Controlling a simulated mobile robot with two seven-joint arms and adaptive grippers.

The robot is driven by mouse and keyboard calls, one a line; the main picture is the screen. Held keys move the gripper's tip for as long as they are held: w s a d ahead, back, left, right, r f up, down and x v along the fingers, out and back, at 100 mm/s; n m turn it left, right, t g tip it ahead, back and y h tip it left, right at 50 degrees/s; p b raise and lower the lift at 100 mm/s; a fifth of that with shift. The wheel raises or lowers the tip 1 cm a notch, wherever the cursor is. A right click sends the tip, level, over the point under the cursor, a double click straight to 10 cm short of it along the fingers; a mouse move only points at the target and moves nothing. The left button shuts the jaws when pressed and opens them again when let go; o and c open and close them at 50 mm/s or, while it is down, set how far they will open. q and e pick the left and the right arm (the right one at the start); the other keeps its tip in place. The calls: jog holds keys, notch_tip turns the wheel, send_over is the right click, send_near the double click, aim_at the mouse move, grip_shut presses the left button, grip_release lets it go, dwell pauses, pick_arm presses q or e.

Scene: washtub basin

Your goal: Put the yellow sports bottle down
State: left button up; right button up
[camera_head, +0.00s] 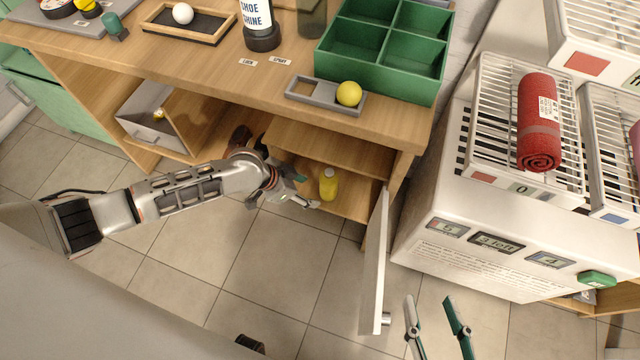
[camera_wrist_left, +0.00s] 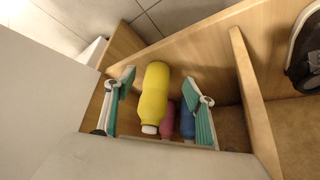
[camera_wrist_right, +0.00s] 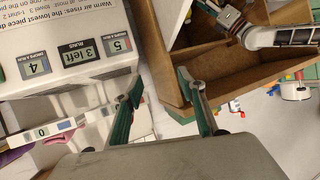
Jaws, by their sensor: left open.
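The yellow sports bottle (camera_head: 328,185) is on the lower shelf of the open cupboard under the counter, near the shelf's front edge. In the left wrist view the yellow bottle (camera_wrist_left: 154,92) lies between the two green-padded fingers, with visible gaps on both sides. My left gripper (camera_head: 300,189) is open beside the bottle, and no finger clearly touches it. A pink bottle (camera_wrist_left: 168,118) and a blue bottle (camera_wrist_left: 187,122) show next to it in the left wrist view. My right gripper (camera_head: 429,303) is open and empty, low at the right.
The cupboard's white door (camera_head: 375,265) hangs open to the right of the bottle. A wooden shelf (camera_head: 335,148) lies above it. On the counter are a green divided box (camera_head: 385,75) and a yellow ball (camera_head: 349,93).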

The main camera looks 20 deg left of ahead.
pick_arm(q)
jog(key=s+a, duration=0.4)
jog(key=shift+s+a+p, duration=0.15)
jog(key=shift+s+p, duration=0.05)
jog(key=shift+p, duration=0.2)
pick_arm(e)
jog(key=shift+s+d+f+n+g, duration=0.3)
jog(key=shift+s+d+f, duration=0.05)
jog(key=shift+d+f, duration=0.25)
jog(key=shift+w+r, duration=0.15)
jog(key=shift+r, duration=0.1)
